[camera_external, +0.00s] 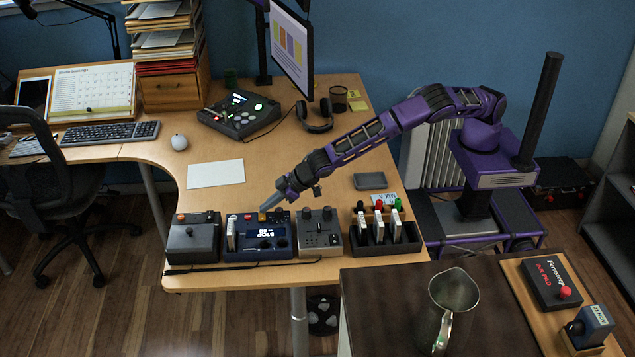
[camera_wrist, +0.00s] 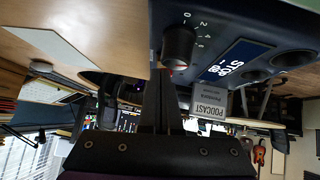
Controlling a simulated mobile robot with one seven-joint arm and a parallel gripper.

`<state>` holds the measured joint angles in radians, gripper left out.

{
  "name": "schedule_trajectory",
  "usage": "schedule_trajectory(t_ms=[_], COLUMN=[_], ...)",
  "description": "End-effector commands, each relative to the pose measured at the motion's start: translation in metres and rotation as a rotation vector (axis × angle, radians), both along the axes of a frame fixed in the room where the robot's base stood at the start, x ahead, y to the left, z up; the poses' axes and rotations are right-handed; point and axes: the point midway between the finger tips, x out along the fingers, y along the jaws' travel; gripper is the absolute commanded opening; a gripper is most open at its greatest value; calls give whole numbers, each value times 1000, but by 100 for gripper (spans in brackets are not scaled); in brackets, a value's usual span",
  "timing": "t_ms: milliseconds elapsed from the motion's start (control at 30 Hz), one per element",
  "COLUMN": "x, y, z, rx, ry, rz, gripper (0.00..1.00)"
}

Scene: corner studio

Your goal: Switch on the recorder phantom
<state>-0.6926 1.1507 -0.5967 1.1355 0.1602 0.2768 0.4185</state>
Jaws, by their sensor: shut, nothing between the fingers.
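The recorder (camera_external: 285,256) is a dark blue box with a lit display at the front of the desk. The display (camera_external: 268,233) reads STOP. In the wrist view the recorder (camera_wrist: 215,30) appears rotated, with a black knob (camera_wrist: 178,45) by a number scale and the STOP display (camera_wrist: 235,60).
A grey box (camera_external: 193,245) sits left of the recorder, and a bronze box (camera_external: 320,240) sits right. A dark rack (camera_external: 385,245) is further right. A PODCAST card (camera_wrist: 208,108) stands at the recorder. Bare desk and a paper sheet (camera_external: 215,174) lie behind.

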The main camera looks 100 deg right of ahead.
Motion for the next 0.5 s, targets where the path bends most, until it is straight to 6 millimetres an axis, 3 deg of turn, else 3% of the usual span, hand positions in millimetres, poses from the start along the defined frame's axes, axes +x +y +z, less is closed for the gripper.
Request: schedule_trajectory(t_ms=[367, 500], x=[0, 0], y=[0, -3], z=[-2, -12], rx=[0, 2], ry=[0, 1], rz=[0, -2], gripper=[0, 0])
